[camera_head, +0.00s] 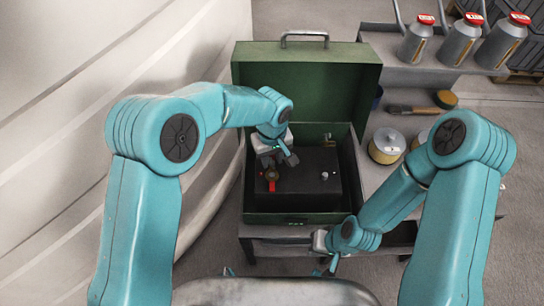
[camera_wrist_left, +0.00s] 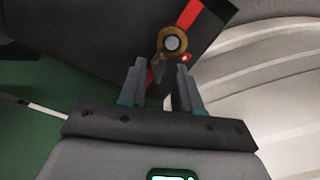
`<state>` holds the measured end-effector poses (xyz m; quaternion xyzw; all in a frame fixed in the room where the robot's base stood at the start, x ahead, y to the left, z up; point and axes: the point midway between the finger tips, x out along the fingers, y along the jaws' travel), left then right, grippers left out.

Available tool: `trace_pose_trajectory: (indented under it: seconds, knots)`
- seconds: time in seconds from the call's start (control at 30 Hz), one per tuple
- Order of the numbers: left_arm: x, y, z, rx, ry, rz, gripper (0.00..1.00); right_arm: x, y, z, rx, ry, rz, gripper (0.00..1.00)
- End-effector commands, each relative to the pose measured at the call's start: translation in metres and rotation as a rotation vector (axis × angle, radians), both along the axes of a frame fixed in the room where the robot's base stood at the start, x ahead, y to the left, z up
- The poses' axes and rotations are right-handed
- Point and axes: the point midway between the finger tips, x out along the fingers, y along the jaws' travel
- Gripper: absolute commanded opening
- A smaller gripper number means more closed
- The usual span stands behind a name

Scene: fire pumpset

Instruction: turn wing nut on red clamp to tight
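A black battery-like block (camera_head: 310,180) sits inside the open green box. Near its left end is a small red clamp (camera_head: 271,186) with a brassy round fitting; in the left wrist view, the brassy ring (camera_wrist_left: 172,43) surrounds a pale round centre, and a dull wing-like piece (camera_wrist_left: 160,64) sticks down from it. I take this piece for the wing nut. My left gripper (camera_head: 283,160) is above the block, close to the clamp. In the left wrist view its two fingers (camera_wrist_left: 161,80) are apart, with the fitting just beyond the tips. My right gripper (camera_head: 328,265) is low in front of the box.
The green box (camera_head: 340,160) has its lid raised at the back, and its walls surround the block. A silver post (camera_head: 324,175) stands on the block's right. A grey bench (camera_head: 410,90) holds a tin (camera_head: 386,146), a brush (camera_head: 420,109) and red-capped bottles (camera_head: 460,40). A pale curved wall (camera_head: 90,60) is left.

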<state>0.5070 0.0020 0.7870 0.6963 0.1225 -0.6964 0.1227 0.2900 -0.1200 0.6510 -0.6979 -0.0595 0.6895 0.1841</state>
Motion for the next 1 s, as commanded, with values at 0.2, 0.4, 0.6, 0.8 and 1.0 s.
trace_pose_trajectory:
  seconds: [0.2,0.4,0.6,0.8,1.0]
  knots:
    - [-0.0001,-0.0001,-0.0043,-0.001,0.000,0.000,0.33,0.0000,0.0000,0.0001,0.000,0.000,0.000,0.00]
    - [-0.0002,-0.0002,-0.0040,-0.001,0.000,0.000,0.04,0.0000,0.0000,0.0001,0.000,0.000,0.000,0.00]
    - [-0.0002,-0.0002,-0.0038,0.000,0.000,0.000,0.00,0.0000,0.0000,0.0001,0.000,0.000,0.000,0.00]
    - [-0.0001,-0.0001,-0.0041,-0.001,0.000,-0.027,0.00,0.0001,0.0000,-0.0015,0.000,0.000,0.000,0.00]
    - [0.0001,-0.0001,-0.0045,0.000,-0.001,-0.125,0.00,0.0000,0.0000,-0.0059,0.000,0.000,0.000,0.00]
